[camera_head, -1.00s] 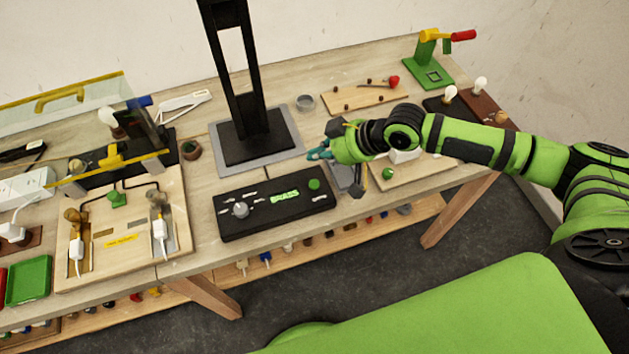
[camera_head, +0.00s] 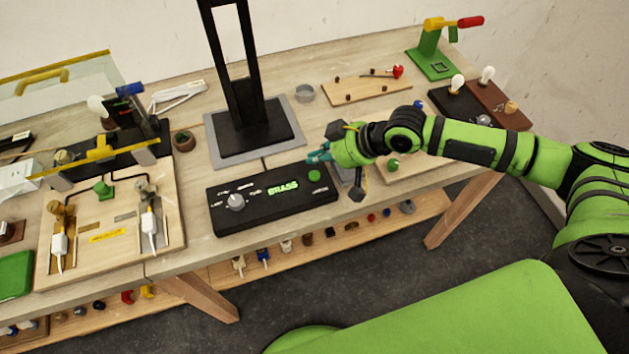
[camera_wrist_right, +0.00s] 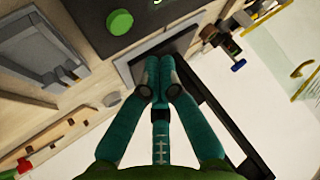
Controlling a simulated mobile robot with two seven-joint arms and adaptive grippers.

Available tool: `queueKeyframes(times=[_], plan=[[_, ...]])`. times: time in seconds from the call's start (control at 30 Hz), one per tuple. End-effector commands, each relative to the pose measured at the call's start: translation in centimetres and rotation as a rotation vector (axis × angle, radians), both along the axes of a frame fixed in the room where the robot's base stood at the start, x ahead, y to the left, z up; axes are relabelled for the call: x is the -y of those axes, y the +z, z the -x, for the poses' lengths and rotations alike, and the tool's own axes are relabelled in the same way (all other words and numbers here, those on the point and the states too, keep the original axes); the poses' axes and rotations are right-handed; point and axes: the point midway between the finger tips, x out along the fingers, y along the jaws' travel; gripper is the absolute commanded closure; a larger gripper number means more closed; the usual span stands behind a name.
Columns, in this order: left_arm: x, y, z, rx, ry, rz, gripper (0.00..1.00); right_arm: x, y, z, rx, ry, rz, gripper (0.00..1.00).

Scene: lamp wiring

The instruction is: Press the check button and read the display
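The black check box (camera_head: 262,211) lies near the front edge of the bench. Its lit display (camera_head: 283,187) reads "BRASS" in green letters. A round green check button (camera_head: 314,175) is at the box's right end; it also shows in the right wrist view (camera_wrist_right: 119,22). A grey knob (camera_head: 236,202) is at the left end. My right gripper (camera_head: 315,156), with teal fingers, is just behind the button in the head view, apart from it. In the wrist view its fingertips (camera_wrist_right: 160,72) are together with nothing between them. My left gripper is out of view.
A black stand (camera_head: 253,141) on a grey plate rises behind the box. A wooden wiring board (camera_head: 112,262) with white plugs is at left. A peg board (camera_head: 372,92), lamp bases (camera_head: 455,101) and a green crank fixture (camera_head: 436,62) are at back right.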

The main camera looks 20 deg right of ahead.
Motion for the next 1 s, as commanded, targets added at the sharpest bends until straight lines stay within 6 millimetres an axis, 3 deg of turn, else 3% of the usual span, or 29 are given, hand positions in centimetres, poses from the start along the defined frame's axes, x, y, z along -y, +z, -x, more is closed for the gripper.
queueKeyframes(times=[0.03,0.27,1.0], plan=[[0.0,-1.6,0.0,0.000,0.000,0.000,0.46,0.0,-1.4,0.0,0.000,0.000,0.000,1.00],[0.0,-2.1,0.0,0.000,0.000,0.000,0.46,0.0,-3.2,0.0,-0.002,-0.002,-0.001,1.00],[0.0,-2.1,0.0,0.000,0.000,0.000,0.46,0.0,-3.3,0.0,-0.001,-0.001,0.000,1.00]])
